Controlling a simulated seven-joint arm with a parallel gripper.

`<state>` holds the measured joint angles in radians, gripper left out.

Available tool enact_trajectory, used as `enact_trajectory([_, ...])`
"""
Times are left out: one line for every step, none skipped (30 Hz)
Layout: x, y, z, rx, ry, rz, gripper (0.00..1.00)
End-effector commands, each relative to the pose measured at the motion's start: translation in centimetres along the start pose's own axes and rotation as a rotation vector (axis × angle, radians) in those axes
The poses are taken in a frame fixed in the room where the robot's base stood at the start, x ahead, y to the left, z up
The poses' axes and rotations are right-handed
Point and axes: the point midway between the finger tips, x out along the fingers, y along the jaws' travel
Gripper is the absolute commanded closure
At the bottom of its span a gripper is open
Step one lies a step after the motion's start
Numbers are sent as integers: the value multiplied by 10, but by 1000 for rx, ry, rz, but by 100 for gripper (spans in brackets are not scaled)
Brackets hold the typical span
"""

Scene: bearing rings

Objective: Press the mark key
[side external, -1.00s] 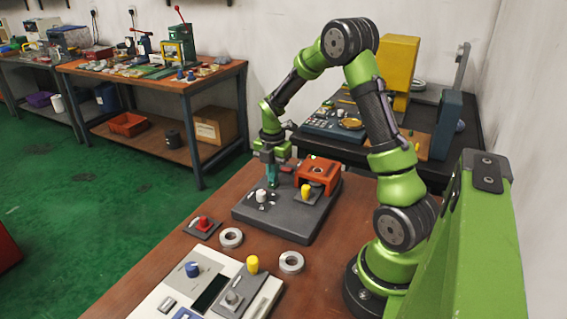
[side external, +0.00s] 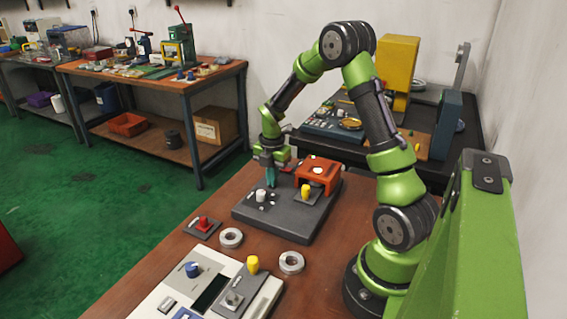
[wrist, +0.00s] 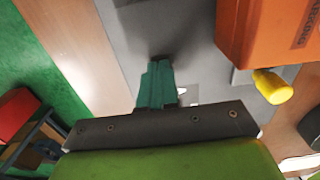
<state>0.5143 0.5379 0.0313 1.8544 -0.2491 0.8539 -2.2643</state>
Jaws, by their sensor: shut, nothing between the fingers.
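A dark grey machine base (side external: 240,212) stands on the brown bench, with an orange block (side external: 317,172) at its back right. The base also fills the upper middle of the wrist view (wrist: 125,30), with the orange block (wrist: 262,35) at right. On the base are a white knob (side external: 261,196) and a yellow knob (side external: 306,191); the yellow one shows in the wrist view (wrist: 272,86). My gripper (side external: 271,184) points down, shut and empty, just over the base behind the white knob. Its teal fingers (wrist: 160,66) are together; contact with the base is unclear.
In front lie a red-knobbed plate (side external: 203,225), two metal rings (side external: 231,238) (side external: 291,263) and a pale control panel (side external: 172,283) with blue and yellow knobs. A green upright (side external: 480,240) stands at right. Bare bench lies right of the base.

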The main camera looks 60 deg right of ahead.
Motion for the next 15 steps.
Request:
enact_trajectory([1, -5, -3, -2, 9, -17, 100])
enact_trajectory([-2, -4, -2, -1, 9, -16, 100])
enact_trajectory([-9, -4, -2, 0, 8, -13, 100])
enact_trajectory([-15, -3, -2, 1, 6, -10, 100])
enact_trajectory([-21, -2, -1, 2, 5, -8, 100])
enact_trajectory([-30, -1, 0, 2, 2, -3, 100])
enact_trajectory([-38, 0, 0, 3, 1, 0, 100])
enact_trajectory([-46, 0, 0, 3, 0, 3, 100])
enact_trajectory([-56, 1, 1, 3, 0, 3, 100])
enact_trajectory([-64, 1, 1, 4, -1, 3, 100])
enact_trajectory([-71, 1, 1, 4, -1, 4, 100])
enact_trajectory([-81, 2, 1, 3, -1, 5, 100])
enact_trajectory([-88, 2, 1, 3, -1, 4, 100])
enact_trajectory([-94, 1, 1, 4, -1, 4, 100])
enact_trajectory([-103, 2, 1, 4, -2, 4, 100])
